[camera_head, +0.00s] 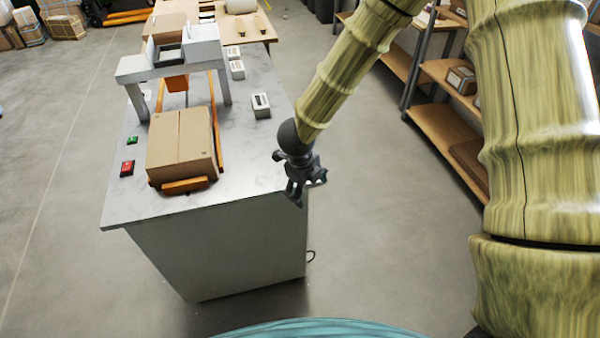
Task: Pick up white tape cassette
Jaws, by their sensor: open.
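A small white cassette (261,105) with a dark top lies on the metal table, right of the cardboard box and near the table's right edge. Two similar white cassettes (237,70) lie farther back along the same edge. I cannot tell from this view which of them is the tape cassette of the task. My gripper (306,194) is open and empty. It appears at the table's front right edge, nearer to me than the closest cassette and apart from it.
Green (132,140) and red (127,167) buttons are at the table's left. The metal table (240,175) is bare at front right. Shelving (450,130) stands at right.

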